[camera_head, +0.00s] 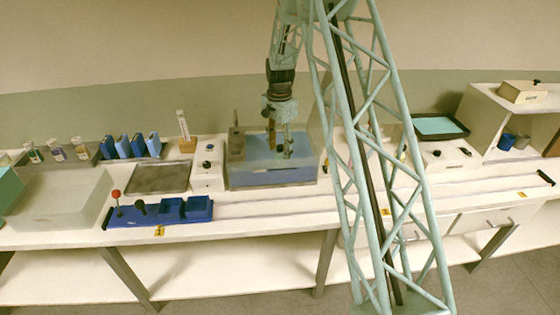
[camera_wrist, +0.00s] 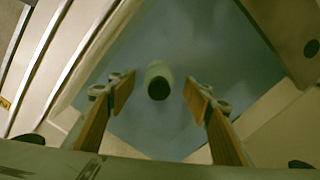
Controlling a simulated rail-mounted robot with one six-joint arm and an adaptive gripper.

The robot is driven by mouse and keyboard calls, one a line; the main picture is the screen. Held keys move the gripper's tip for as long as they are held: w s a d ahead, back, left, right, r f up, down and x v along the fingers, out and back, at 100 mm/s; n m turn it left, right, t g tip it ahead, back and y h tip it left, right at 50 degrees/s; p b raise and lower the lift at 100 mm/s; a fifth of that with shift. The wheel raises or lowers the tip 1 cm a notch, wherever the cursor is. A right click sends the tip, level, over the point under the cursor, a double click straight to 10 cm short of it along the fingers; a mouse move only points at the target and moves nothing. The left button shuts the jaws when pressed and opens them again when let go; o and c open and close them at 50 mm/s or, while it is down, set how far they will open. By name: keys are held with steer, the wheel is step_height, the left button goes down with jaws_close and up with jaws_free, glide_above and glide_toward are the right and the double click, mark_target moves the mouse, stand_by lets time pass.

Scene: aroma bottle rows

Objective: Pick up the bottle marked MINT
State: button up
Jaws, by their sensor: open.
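My gripper (camera_head: 279,137) is pointed down over the clear-walled tank with a blue floor (camera_head: 240,179). In the wrist view my gripper (camera_wrist: 158,88) is open, with a wooden-looking finger on each side. A pale, round thing with a dark end (camera_wrist: 158,72) shows between and beyond the fingers, apart from both. I cannot tell whether it is a bottle. Small bottles stand in a row at the far left of the head view: one with a green label (camera_head: 33,153), one with a purple label (camera_head: 57,151) and another (camera_head: 80,149). No MINT marking is readable.
Blue upright holders (camera_head: 130,147) and a dark flat tray (camera_head: 160,178) lie between the bottles and the tank. A white box (camera_head: 207,168) stands beside the tank. A blue rack with a red knob (camera_head: 160,211) is in front. A pale basin (camera_head: 60,195) is at left.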

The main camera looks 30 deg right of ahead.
mark_target(280, 158)
steer(key=shift+f, duration=0.1)
steer(key=shift+d+f+b, duration=0.2)
steer(key=shift+f+b, duration=0.1)
steer(key=shift+f, duration=2.2)
steer(key=shift+c, duration=0.5)
steer(key=c, duration=1)
steer(key=shift+r, duration=0.15)
steer(key=shift+r+p, duration=0.45)
steer(key=shift+r, duration=4.4)
